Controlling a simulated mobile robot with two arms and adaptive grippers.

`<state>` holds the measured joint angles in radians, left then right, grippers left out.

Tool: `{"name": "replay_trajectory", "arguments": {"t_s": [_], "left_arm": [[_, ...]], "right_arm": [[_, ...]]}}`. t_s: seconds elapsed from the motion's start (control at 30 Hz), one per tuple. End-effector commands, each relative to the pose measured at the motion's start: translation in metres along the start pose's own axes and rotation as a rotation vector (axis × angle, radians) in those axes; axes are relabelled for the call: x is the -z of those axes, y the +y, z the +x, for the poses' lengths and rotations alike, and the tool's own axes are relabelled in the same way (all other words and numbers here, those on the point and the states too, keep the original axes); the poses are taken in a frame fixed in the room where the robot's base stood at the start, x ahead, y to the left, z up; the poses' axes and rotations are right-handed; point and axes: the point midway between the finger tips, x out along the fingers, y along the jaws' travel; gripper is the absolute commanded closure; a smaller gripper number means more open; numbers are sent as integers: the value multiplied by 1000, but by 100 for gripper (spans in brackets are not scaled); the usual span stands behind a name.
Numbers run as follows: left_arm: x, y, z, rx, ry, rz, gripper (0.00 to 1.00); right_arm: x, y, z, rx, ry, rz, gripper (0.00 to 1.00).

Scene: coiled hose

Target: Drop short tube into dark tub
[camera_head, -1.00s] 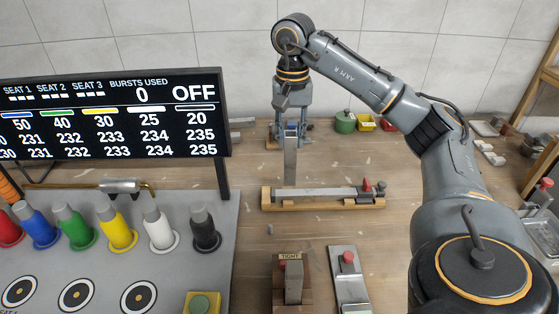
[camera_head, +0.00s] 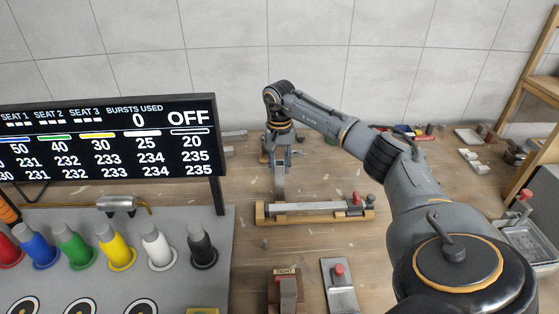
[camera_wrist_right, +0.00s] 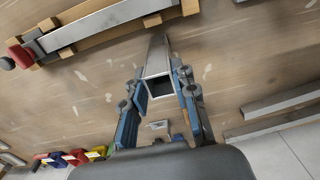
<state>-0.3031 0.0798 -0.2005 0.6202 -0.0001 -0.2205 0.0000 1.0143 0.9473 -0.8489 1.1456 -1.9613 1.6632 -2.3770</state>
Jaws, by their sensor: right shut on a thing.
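My right gripper (camera_head: 279,158) is shut on a short square metal tube (camera_head: 279,184), which hangs down from its fingers just behind the wooden fixture. In the right wrist view the tube (camera_wrist_right: 158,62) points away between the blue-grey fingers (camera_wrist_right: 161,100), its hollow end facing the camera. I cannot tell whether its far end touches anything. A small dark round container (camera_head: 515,156) at the far right may be the dark tub; it is too small to be sure. My left gripper is not in view.
A wooden fixture (camera_head: 262,219) holds a long metal bar with a red-knobbed clamp. The scoreboard (camera_head: 110,137) and coloured nozzles stand at left. A metal basin (camera_head: 532,243) is at right. My right arm hides part of the back table, where several small coloured items lie.

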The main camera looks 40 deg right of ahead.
Motion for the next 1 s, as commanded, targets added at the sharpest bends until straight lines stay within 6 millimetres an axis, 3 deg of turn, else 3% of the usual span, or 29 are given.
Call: {"name": "replay_trajectory", "arguments": {"t_s": [0.33,0.37,0.47,0.77,1.0], "left_arm": [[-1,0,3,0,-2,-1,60],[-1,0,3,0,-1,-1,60],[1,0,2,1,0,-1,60],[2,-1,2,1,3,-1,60],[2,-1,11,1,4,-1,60]], "right_arm": [[0,0,4,1,1,0,100],[0,0,4,1,1,0,71],[0,0,4,1,1,0,50],[0,0,3,0,1,0,50],[1,0,-21,3,5,-1,50]]}}
